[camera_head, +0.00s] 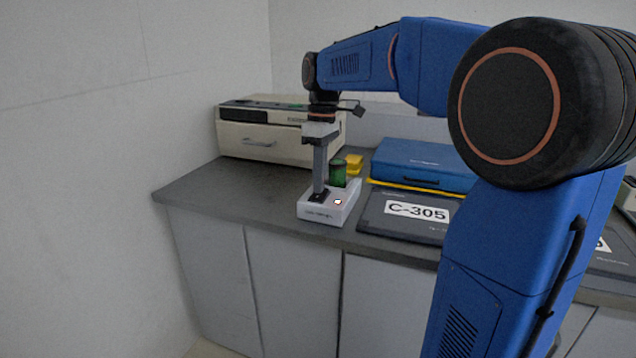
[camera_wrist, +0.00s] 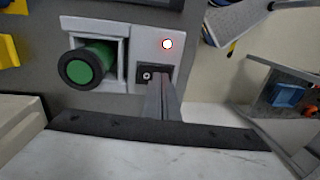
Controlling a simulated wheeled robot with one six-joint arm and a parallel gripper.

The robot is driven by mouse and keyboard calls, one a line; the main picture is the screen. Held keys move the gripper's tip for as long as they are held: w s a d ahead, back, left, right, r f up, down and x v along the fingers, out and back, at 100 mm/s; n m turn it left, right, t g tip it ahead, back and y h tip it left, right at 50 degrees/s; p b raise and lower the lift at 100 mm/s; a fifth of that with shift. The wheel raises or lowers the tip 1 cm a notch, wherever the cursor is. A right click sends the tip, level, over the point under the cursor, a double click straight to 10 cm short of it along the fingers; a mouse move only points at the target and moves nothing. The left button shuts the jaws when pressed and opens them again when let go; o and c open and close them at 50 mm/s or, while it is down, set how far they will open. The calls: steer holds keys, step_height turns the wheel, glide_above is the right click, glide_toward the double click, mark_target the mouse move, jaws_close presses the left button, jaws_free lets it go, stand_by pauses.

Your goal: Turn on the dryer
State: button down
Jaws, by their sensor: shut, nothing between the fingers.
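The dryer appears to be the small white device (camera_head: 343,214) near the front edge of the dark counter. In the wrist view the device (camera_wrist: 146,45) shows the green cylinder (camera_wrist: 88,66) in a square recess, the light (camera_wrist: 167,44) and the black switch (camera_wrist: 146,75). My gripper (camera_head: 318,196) points down, shut and empty. Its fingertips (camera_wrist: 160,82) are at the switch and partly cover it; I cannot tell whether they press it.
A beige box with a handle (camera_head: 262,143) stands at the back left. A yellow block (camera_head: 354,163) is behind the device. A blue case (camera_head: 415,166) and a dark panel labelled C-305 (camera_head: 385,219) lie to the right. The counter's left part (camera_head: 215,185) is clear.

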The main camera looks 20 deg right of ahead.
mark_target(317, 197)
steer(key=shift+r, duration=0.1)
step_height(317, 197, up, 14)
steer(key=s+a, duration=0.1)
stand_by(0.7)
steer(key=shift+s+a+f, duration=0.1)
steer(key=shift+f, duration=0.1)
steer(key=s+f+m+t+h, duration=0.1)
steer(key=s+f+m+t, duration=0.4)
steer(key=s+f, duration=2)
step_height(317, 197, down, 3)
steer(key=m, duration=0.4)
steer(key=shift+d+t, duration=0.4)
steer(key=shift+s+r, duration=0.1)
steer(key=shift+s, duration=0.1)
